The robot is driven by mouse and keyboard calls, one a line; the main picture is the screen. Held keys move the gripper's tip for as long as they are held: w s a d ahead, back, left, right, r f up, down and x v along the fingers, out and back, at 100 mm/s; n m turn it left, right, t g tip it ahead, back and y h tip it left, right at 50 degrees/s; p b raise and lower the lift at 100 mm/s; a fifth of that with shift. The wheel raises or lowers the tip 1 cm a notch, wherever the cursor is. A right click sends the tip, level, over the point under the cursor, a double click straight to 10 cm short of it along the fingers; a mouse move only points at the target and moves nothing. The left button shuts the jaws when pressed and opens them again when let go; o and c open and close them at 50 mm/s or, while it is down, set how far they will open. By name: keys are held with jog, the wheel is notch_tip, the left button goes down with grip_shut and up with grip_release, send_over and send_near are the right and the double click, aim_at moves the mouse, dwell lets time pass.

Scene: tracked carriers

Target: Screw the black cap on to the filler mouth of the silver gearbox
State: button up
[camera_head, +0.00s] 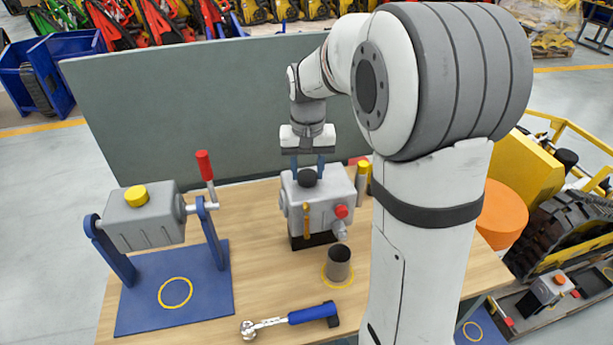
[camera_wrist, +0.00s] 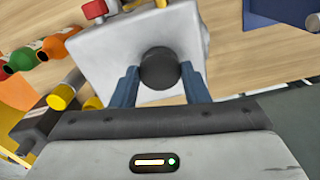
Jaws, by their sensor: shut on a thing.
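The silver gearbox (camera_head: 319,207) stands on the wooden table, with a red knob on its front and an orange gauge beside it. The black cap (camera_head: 307,178) sits at the top of the gearbox. In the wrist view the round cap (camera_wrist: 160,68) lies between the two blue fingers of my gripper (camera_wrist: 160,80), over the gearbox's top face (camera_wrist: 140,35). My gripper (camera_head: 308,168) points straight down and is shut on the cap. The filler mouth is hidden under the cap, and I cannot tell whether the threads are engaged.
A grey box with a yellow cap (camera_head: 137,196) hangs in a blue stand (camera_head: 205,300) at left, with a red-handled crank. A dark cup (camera_head: 338,265) stands in a yellow ring in front of the gearbox. A blue-handled ratchet (camera_head: 290,319) lies near the front. A grey panel (camera_head: 220,110) stands behind.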

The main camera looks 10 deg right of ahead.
jog(key=m, duration=0.4)
jog(key=shift+m, duration=0.3)
jog(key=shift+c, duration=0.2)
jog(key=m, duration=0.3)
jog(key=shift+m, duration=1.1)
jog(key=shift+m, duration=1.1)
jog(key=m, duration=0.3)
jog(key=shift+m+p, duration=0.3)
jog(key=shift+m, duration=0.1)
jog(key=m, duration=0.3)
jog(key=shift+m, duration=0.4)
